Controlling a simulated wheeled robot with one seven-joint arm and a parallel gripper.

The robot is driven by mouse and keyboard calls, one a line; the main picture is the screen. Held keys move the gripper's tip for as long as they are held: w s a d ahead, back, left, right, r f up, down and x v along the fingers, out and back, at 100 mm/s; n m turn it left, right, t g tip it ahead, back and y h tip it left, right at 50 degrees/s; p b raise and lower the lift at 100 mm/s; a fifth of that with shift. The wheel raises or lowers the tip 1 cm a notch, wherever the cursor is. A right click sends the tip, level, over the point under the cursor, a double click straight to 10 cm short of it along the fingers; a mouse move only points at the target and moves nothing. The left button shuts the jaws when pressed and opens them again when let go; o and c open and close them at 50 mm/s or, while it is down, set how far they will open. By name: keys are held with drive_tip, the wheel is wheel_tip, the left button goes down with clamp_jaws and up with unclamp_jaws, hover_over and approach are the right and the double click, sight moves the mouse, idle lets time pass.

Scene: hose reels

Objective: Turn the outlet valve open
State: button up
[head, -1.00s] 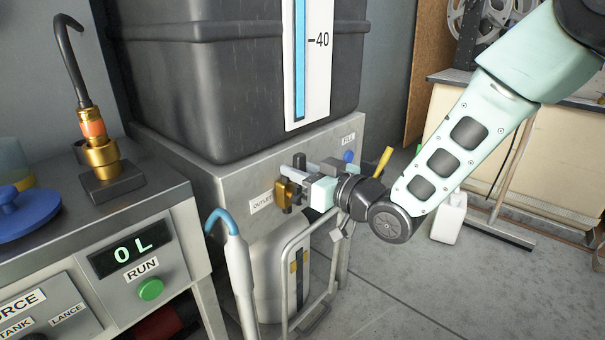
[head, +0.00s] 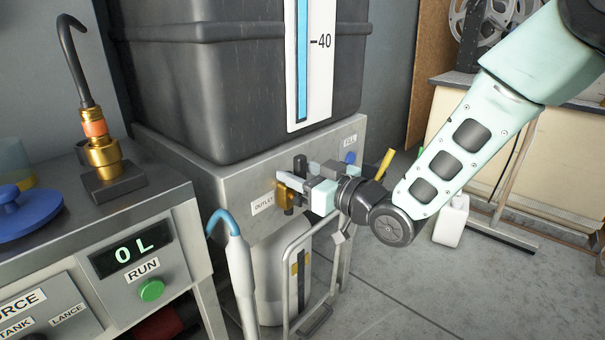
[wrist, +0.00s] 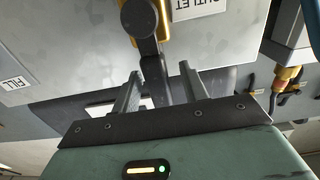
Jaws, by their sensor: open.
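The outlet valve has a brass body (head: 283,196) on the front of the grey tank stand, beside the OUTLET label (head: 263,203). Its dark lever (head: 299,163) shows at my gripper's fingertips. In the wrist view the brass (wrist: 166,22) is at the top and the dark lever (wrist: 147,45) runs down toward the space between my fingers. My gripper (head: 294,172) is at the valve with its fingers apart, one on each side of the lever; it also shows in the wrist view (wrist: 160,84). I cannot tell whether either finger touches the lever.
A blue-handled fill valve (head: 349,158) is right of my gripper. A metal hand-truck frame (head: 298,265) and a blue-topped lance (head: 236,255) stand below and in front. A white jug (head: 451,222) stands on open floor at right.

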drive_tip(key=p+v, duration=1.5)
drive_tip(key=v, duration=0.2)
drive_tip(key=shift+s+d, duration=0.15)
idle(0.5)
